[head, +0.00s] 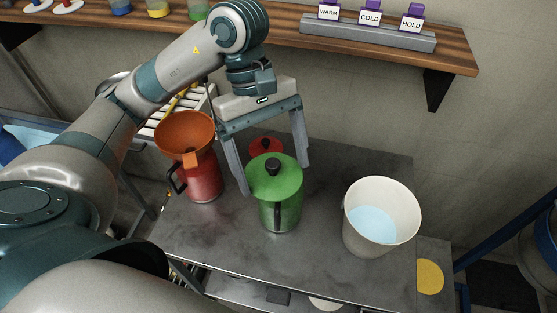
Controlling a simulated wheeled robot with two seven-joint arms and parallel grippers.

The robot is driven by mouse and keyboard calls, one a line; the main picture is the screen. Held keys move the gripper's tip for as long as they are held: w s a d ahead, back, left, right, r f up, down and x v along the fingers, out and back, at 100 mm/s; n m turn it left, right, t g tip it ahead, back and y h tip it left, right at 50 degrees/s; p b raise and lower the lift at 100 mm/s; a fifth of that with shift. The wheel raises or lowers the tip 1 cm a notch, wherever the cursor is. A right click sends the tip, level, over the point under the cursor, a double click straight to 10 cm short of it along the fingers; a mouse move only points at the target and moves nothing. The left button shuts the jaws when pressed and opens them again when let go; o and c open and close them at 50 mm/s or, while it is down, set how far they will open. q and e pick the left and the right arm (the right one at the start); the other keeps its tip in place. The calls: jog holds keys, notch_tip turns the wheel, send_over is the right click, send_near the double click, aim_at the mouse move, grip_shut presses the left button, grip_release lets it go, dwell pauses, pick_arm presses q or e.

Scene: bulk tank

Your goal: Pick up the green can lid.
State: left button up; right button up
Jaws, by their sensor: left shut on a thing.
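The green can lid (287,181) is a round disc with a black knob. It is over the top of the green can (291,213), which stands on the dark table with its black handle toward me. I cannot tell whether the lid touches the can's rim. My left gripper (276,178) comes down from above with its two grey fingers on opposite sides of the lid, shut on it across its width. The lid hides the can's mouth. My right gripper is not in view.
A red lid (262,145) with a black knob is behind the green lid. A red can (206,188) with an orange funnel (185,130) stands left. A white bucket (352,226) of pale blue liquid stands right. A wooden shelf (455,55) with labelled holders is behind.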

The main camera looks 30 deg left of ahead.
pick_arm(q)
jog(key=s+r, duration=0.1)
jog(key=s+d+r, duration=0.1)
jog(key=s, duration=0.1)
jog(key=s+r+b, duration=0.1)
jog(key=shift+s+d, duration=0.2)
jog(key=shift+s, duration=0.2)
jog(key=shift+w+d+f, duration=0.1)
jog(key=shift+w, duration=0.05)
